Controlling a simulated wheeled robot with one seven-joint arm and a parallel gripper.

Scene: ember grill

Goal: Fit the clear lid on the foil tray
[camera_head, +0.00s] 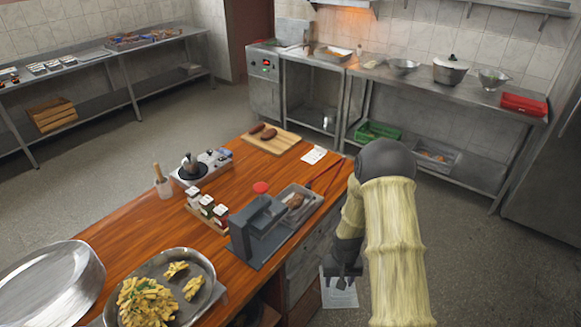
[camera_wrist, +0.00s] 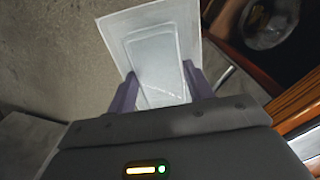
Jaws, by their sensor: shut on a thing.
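The clear lid (camera_wrist: 150,45) is a translucent, rectangular sheet with a raised inner panel. My gripper (camera_wrist: 161,88) is shut on its near end, with one finger at each side. In the head view the lid (camera_head: 340,294) hangs below my gripper (camera_head: 342,270), off the counter's right edge and over the floor. A silver tray (camera_head: 313,203), seemingly the foil tray, sits on the counter near that edge with a brown piece of food in it. It is uncovered, and the lid is apart from it.
A grey stand (camera_head: 243,236) is beside the tray, with red-handled tongs (camera_head: 327,176) behind it. Spice jars (camera_head: 207,207), a cutting board (camera_head: 285,141) and a pan of fries (camera_head: 206,266) share the wooden counter (camera_head: 140,228). Open floor lies to the right.

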